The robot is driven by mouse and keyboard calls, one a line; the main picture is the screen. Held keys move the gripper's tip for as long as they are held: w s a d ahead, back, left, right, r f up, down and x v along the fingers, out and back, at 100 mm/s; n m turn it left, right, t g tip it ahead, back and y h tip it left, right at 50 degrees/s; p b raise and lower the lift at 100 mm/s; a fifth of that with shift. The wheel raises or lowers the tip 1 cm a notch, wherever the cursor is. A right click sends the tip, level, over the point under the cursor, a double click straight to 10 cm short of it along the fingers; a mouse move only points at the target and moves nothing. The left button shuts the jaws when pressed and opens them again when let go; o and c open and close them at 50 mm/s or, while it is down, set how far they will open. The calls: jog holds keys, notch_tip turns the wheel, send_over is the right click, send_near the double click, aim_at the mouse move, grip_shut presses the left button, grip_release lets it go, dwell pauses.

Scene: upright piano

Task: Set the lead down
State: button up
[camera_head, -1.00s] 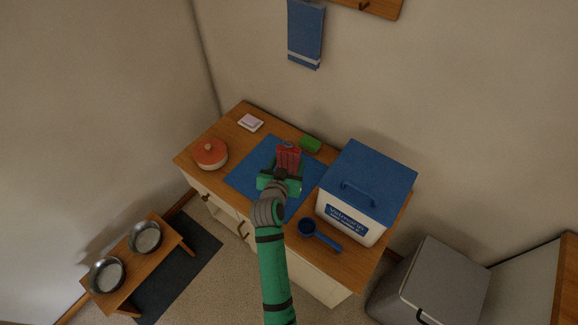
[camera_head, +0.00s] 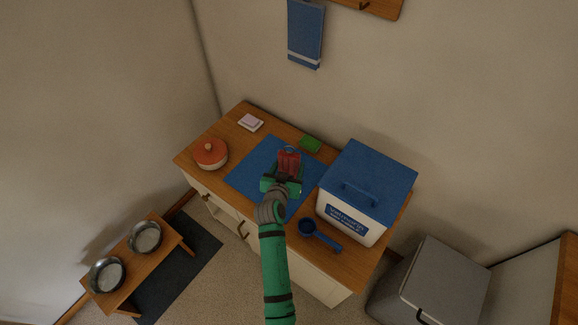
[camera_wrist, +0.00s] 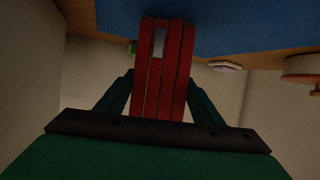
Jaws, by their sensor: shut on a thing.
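The lead is a red folded bundle (camera_head: 289,160) at the end of my arm, over the blue mat (camera_head: 252,171) on the wooden cabinet top. A blue loop shows at its far end. My gripper (camera_head: 284,180) is shut on it. In the wrist view the red lead (camera_wrist: 165,75) sits between my two green fingers (camera_wrist: 162,95), with a grey patch on one strip. I cannot tell whether the lead touches the mat.
A white bin with a blue lid (camera_head: 368,180) and a blue scoop (camera_head: 318,234) stand to the right. A green block (camera_head: 310,144) is just behind. An orange-lidded pot (camera_head: 210,153) and a small pinkish stack (camera_head: 250,122) are to the left. The mat's left part is clear.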

jog(key=o, duration=1.1)
jog(key=shift+r, duration=0.1)
jog(key=v, duration=1.2)
jog(key=s+d+f+n+y, duration=0.1)
jog(key=s+f+n+y, duration=0.1)
jog(key=s, duration=0.8)
jog(key=s+d+f+n+y, duration=0.1)
jog(key=s+f, duration=0.1)
jog(key=s, duration=0.9)
jog(key=s+r+t, duration=0.1)
jog(key=s+r, duration=0.4)
jog(key=s, duration=0.3)
jog(key=s+r+t, duration=0.1)
jog(key=s+r, duration=0.4)
jog(key=s, duration=0.3)
jog(key=shift+s+d, duration=0.2)
